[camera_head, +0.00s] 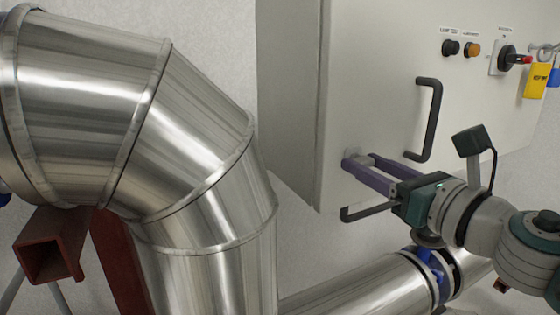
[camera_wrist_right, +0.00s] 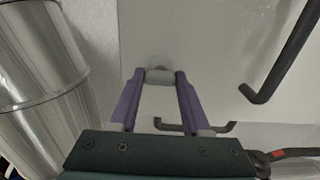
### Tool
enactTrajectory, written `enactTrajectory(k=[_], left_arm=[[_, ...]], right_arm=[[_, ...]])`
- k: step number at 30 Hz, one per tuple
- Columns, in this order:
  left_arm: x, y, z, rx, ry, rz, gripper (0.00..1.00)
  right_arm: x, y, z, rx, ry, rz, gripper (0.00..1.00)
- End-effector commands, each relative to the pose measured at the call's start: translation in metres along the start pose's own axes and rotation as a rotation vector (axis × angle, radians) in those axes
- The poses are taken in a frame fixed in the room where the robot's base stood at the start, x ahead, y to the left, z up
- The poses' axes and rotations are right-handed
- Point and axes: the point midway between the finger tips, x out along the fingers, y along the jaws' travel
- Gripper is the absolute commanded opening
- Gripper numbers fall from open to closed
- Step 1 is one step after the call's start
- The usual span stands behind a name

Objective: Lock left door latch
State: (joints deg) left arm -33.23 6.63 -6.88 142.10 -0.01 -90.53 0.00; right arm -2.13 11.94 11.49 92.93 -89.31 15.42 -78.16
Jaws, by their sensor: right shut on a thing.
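The cabinet door (camera_head: 375,60) is light grey and stands flat against its box. A small grey latch (camera_wrist_right: 160,76) sits near the door's lower left corner. My right gripper (camera_head: 358,160) has long purple fingers that reach to this corner from the right. It is shut on the latch, with the fingertips on either side of it, as the right wrist view (camera_wrist_right: 160,80) also shows. The fingertips hide part of the latch, and I cannot tell its turn angle. My left gripper is not in view.
A black door handle (camera_head: 433,120) stands out right of the fingers. A dark hooked bar (camera_head: 365,213) shows below them. Knobs and a yellow padlock tag (camera_head: 536,80) are at upper right. Large metal pipes (camera_head: 190,140) fill the left; another pipe (camera_head: 360,290) runs below.

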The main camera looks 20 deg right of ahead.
Motion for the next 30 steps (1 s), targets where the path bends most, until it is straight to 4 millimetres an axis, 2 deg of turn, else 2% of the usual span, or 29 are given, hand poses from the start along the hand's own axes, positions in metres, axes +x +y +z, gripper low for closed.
enactTrajectory(k=[14,20,30], left_arm=[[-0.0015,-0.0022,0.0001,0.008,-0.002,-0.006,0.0],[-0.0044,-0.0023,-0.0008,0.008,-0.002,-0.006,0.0],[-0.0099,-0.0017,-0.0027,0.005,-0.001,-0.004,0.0]], right_arm=[[-0.0001,0.0,0.0003,0.053,0.001,0.001,0.0],[-0.0002,-0.0001,0.0003,0.176,0.002,0.0,0.0],[-0.0001,0.0001,0.0003,0.489,0.002,0.0,0.0]])
